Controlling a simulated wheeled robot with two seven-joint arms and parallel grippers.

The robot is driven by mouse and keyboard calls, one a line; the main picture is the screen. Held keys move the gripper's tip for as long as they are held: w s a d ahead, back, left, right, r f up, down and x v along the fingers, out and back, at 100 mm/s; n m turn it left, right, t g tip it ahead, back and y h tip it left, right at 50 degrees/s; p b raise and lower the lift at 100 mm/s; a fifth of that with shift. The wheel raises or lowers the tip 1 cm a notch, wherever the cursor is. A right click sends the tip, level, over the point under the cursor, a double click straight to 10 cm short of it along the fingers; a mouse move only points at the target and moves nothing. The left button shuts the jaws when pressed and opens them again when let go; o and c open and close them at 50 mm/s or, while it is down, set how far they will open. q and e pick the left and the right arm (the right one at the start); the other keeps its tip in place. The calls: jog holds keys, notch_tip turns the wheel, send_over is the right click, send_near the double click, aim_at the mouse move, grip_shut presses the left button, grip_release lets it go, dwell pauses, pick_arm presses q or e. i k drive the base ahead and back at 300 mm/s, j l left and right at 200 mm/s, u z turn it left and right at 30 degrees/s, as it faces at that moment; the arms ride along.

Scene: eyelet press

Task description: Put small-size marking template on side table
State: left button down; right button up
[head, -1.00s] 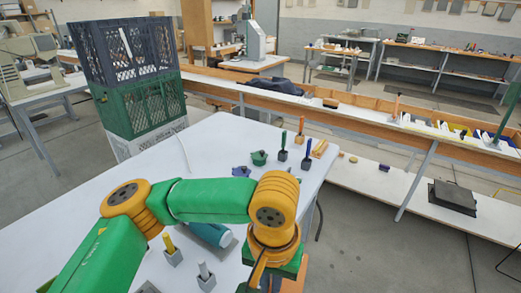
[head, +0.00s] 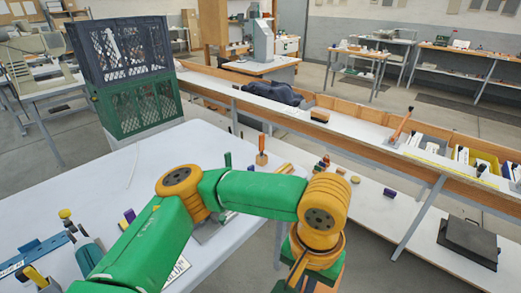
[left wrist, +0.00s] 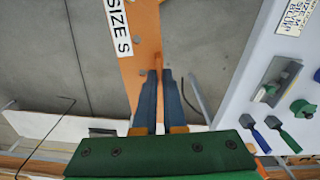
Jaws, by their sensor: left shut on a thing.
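The small-size marking template (left wrist: 141,25) is an orange flat piece with a white "SIZE S" label, seen in the left wrist view. My left gripper (left wrist: 157,82) is shut on its edge and holds it out over the grey floor, beside the white table (left wrist: 238,100). In the head view my left arm reaches right past the edge of the white table (head: 110,165); its fingers are hidden behind the wrist. My right gripper is not in view. I cannot tell which surface is the side table.
Tools lie on this table, including an orange-handled one (head: 262,150). A long bench (head: 350,125) with bins runs behind, its low white shelf carrying a dark flat block (head: 468,240). Grey floor lies between.

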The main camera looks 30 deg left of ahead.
aim_at(220, 147)
jog(key=i+l, duration=0.1)
jog(key=i, duration=0.4)
jog(key=i+l+u, duration=0.1)
jog(key=i, duration=0.4)
jog(key=i+l, duration=0.2)
jog(key=i, duration=0.3)
jog(key=i+l+u, duration=0.1)
jog(key=i, duration=0.4)
jog(key=i+j+u, duration=0.15)
jog(key=i+u, duration=0.15)
jog(key=u, duration=0.2)
jog(key=i+u, duration=0.3)
jog(key=u, duration=0.2)
jog(key=i+u, duration=0.3)
jog(key=u, duration=0.2)
jog(key=i+l+u, duration=0.25)
jog(key=u, duration=0.25)
jog(key=i+l+u, duration=0.25)
jog(key=u, duration=0.25)
jog(key=i+l+u, duration=0.2)
jog(key=u, duration=0.2)
jog(key=i+l+u, duration=0.6)
jog(key=u, duration=0.2)
